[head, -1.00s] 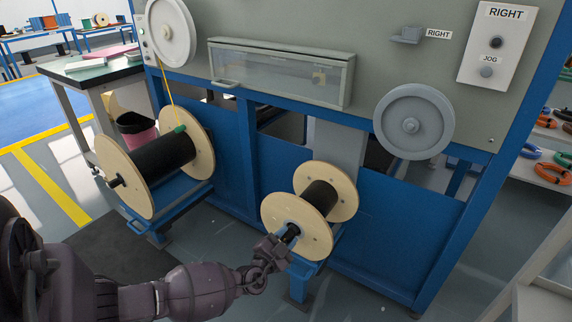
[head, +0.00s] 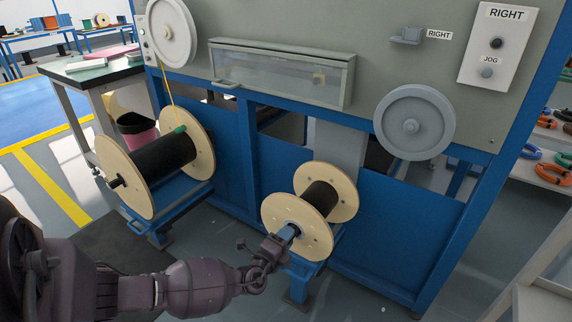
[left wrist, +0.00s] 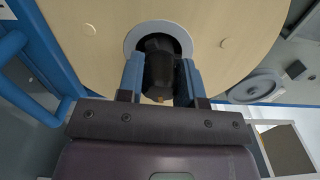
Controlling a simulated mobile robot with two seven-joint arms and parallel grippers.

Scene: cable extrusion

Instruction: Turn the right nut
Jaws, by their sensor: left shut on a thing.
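The right spool (head: 298,224), with pale round flanges and a dark core, sits on the lower right of the blue frame. The dark nut (left wrist: 160,72) is on the spool's axle, at the centre of the near flange in the left wrist view. My left gripper (head: 288,233) reaches in from the left and is shut on the nut, with one blue finger on each side of it in the left wrist view (left wrist: 161,78). In the head view the fingers largely hide the nut. My right gripper is not in view.
A second spool (head: 135,184) with yellow cable stands to the left. A grey wheel (head: 414,122) and a RIGHT/JOG button panel (head: 496,45) are on the machine above right. Blue frame bars surround the right spool. Open floor lies in front.

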